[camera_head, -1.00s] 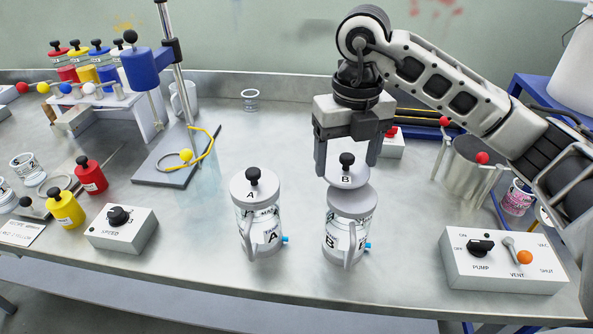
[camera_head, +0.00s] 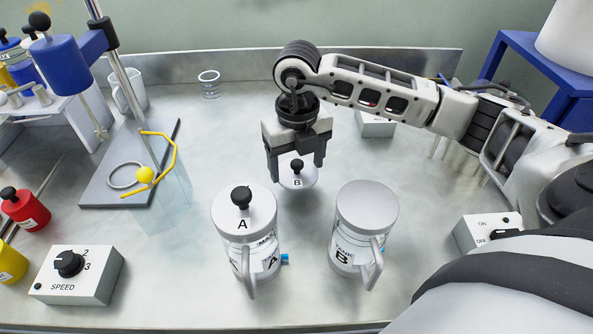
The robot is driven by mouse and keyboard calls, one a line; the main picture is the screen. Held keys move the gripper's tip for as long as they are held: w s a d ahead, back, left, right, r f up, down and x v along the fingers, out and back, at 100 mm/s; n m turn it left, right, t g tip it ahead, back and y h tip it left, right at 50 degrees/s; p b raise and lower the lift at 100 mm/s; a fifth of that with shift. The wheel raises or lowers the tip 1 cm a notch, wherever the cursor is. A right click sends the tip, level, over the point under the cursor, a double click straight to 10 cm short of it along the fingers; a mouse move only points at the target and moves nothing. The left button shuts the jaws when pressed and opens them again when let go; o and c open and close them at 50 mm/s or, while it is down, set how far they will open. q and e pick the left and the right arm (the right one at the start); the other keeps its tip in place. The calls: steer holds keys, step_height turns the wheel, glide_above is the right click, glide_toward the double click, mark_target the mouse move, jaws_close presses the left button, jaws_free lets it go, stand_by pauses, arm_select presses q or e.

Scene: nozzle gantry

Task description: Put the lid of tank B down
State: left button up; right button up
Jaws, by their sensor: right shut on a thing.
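The lid of tank B (camera_head: 296,183) is a pale disc marked B with a black knob. My right gripper (camera_head: 297,165) is shut on it, one finger on each side of the knob. The lid is level, behind the gap between the two tanks; I cannot tell whether it touches the bench. Tank B (camera_head: 352,248) stands upright at front right, its plain grey round top without a knob. Tank A (camera_head: 261,262) stands at its left with its knobbed lid (camera_head: 243,214) on. My left gripper is not in view.
A stand with a blue head (camera_head: 58,62) and a grey base plate (camera_head: 105,185) is at left. The speed box (camera_head: 75,275) is at front left, the pump box (camera_head: 485,232) at right. A small glass (camera_head: 209,85) stands at the back.

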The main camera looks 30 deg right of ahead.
mark_target(297, 172)
step_height(297, 172, down, 3)
steer(key=shift+r, duration=0.2)
steer(key=shift+f, duration=0.25)
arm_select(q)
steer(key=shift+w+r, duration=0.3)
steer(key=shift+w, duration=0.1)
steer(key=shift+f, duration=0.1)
arm_select(e)
steer(key=shift+f, duration=0.1)
steer(key=o, duration=1)
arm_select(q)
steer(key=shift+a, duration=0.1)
